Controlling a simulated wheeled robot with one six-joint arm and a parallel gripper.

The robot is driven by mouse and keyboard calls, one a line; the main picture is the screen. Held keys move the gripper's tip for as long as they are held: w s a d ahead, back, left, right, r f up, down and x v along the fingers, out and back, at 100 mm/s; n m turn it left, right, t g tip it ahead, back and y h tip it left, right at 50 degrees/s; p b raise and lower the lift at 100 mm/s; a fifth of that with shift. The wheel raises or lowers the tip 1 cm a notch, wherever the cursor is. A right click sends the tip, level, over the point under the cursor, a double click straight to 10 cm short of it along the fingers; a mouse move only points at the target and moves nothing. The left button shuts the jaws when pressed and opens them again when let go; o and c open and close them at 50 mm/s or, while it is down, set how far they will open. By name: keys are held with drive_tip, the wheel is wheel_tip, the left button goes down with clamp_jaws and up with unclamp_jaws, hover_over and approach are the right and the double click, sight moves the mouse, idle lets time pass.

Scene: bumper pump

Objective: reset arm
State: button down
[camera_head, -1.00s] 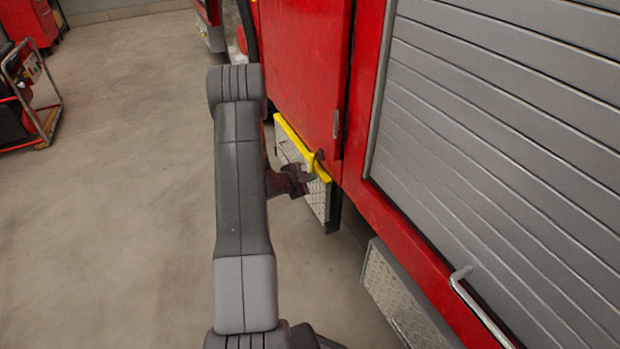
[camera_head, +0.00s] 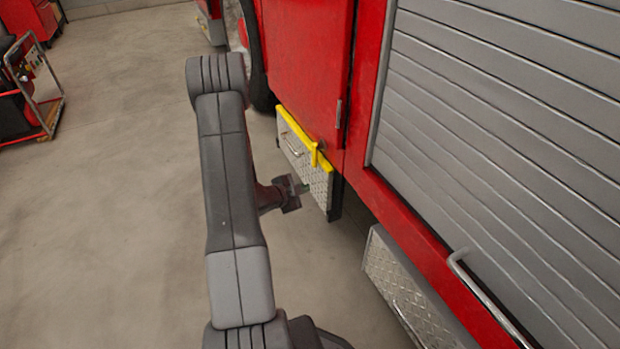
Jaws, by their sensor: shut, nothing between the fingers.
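My gripper (camera_head: 303,189) is at the end of my grey arm (camera_head: 228,180), which stands up through the middle of the view. The gripper is shut and empty. It points right and is in front of the lower part of a metal tread-plate step box (camera_head: 300,158) with a yellow top edge (camera_head: 288,122). A yellow latch-like piece (camera_head: 315,154) hangs over that edge, above the gripper. I cannot tell whether the fingertips touch the box. Part of the gripper's wrist is hidden behind my arm.
The red truck body (camera_head: 305,60) and a grey roller shutter (camera_head: 500,130) with a metal bar handle (camera_head: 485,300) fill the right side. A second tread-plate box (camera_head: 400,290) is low at right. A red framed machine (camera_head: 25,100) stands far left. The floor (camera_head: 110,220) at left is clear.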

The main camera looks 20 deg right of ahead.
drive_tip(key=shift+s+a, duration=0.6)
drive_tip(key=shift+a, duration=0.1)
